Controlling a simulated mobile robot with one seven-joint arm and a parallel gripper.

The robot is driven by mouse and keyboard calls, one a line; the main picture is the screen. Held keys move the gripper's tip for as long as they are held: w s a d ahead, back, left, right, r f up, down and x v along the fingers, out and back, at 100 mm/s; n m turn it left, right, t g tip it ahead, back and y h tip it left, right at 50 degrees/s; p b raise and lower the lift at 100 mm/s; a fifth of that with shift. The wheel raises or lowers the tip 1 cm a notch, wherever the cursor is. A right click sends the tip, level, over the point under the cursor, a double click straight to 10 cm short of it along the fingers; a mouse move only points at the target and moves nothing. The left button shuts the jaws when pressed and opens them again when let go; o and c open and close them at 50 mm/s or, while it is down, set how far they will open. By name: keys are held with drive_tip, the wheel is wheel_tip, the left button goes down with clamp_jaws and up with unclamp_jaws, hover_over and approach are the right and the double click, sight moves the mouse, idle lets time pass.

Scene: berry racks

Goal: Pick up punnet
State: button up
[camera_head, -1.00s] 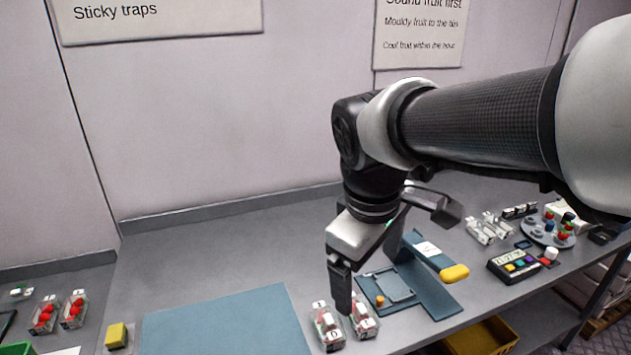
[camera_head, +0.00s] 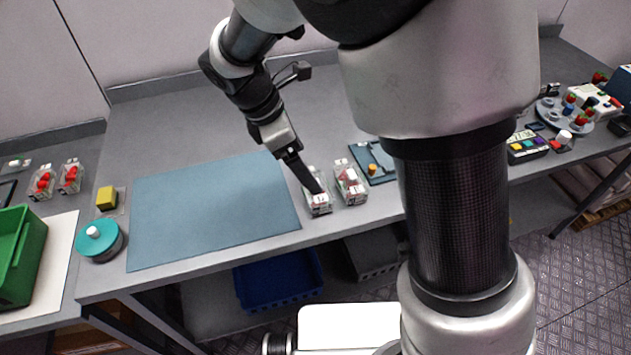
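Two clear punnets with red fruit and white labels stand side by side near the front edge of the bench, right of the blue mat: a left punnet (camera_head: 319,204) and a right punnet (camera_head: 351,186). My gripper (camera_head: 311,183) points down at the left punnet, its dark finger overlapping the punnet's upper part in the picture. Whether it touches the punnet, and the gap between the fingers, cannot be made out. Two more punnets of red fruit, one (camera_head: 42,182) and another (camera_head: 71,176), stand at the far left.
A blue mat (camera_head: 210,210) lies clear on the bench. A yellow block (camera_head: 106,198), a teal-lidded tub (camera_head: 99,240) and a green crate (camera_head: 30,255) are at left. A blue device (camera_head: 372,162) and a button box (camera_head: 527,147) are at right, partly behind my arm.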

drive_tip(key=x, duration=0.4)
drive_tip(key=shift+f, duration=0.15)
drive_tip(key=x, duration=0.3)
drive_tip(key=b+x, duration=0.1)
drive_tip(key=x, duration=0.1)
drive_tip(key=shift+w+a+f, duration=0.1)
drive_tip(key=shift+a+f, duration=0.1)
drive_tip(key=shift+a, duration=0.05)
drive_tip(key=c, duration=0.9)
